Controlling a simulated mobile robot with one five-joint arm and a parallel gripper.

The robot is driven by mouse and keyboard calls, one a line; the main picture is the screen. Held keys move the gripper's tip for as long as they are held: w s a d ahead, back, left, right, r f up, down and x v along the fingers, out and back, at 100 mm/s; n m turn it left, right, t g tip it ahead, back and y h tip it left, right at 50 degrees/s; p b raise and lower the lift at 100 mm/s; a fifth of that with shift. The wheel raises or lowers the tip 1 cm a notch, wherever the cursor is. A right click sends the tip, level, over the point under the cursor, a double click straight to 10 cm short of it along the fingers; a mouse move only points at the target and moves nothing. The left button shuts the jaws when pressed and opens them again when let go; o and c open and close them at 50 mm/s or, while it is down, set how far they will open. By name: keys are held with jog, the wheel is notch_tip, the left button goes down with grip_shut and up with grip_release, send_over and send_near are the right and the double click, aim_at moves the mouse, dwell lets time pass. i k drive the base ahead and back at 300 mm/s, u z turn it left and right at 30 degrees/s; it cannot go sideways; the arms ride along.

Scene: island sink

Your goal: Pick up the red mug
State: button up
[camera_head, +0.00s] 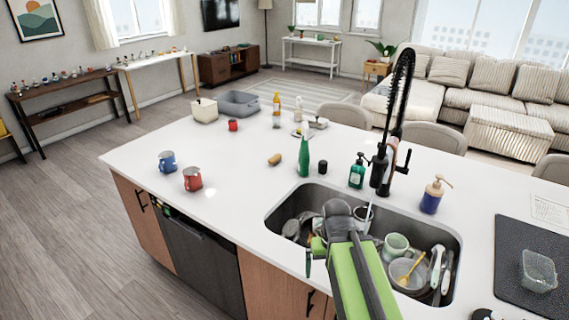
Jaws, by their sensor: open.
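The red mug (192,178) stands upright on the white island countertop (235,205), near its front left edge. A blue mug (167,161) stands close behind it to the left. My gripper (326,236) is over the left part of the sink, well to the right of the red mug and apart from it. It is open; the details of its jaws are small and partly hidden by my green arm. Nothing shows held in it.
The sink (453,238) holds dishes, including a green mug (396,246). A green bottle (304,156), a small brown cylinder (274,160) and a small red object (233,125) stand or lie behind. The tall black faucet (380,168) rises behind the sink. Counter between red mug and sink is clear.

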aim_at(193, 183)
jog(key=z, duration=0.1)
jog(key=k, duration=1.1)
jog(key=u, duration=1.25)
jog(key=i, duration=1.35)
jog(key=u, duration=0.55)
jog(key=i, duration=2.25)
jog(key=z, duration=0.85)
jog(key=k, duration=0.85)
jog(key=z, duration=0.25)
jog(key=i, duration=0.7)
jog(key=u, duration=0.05)
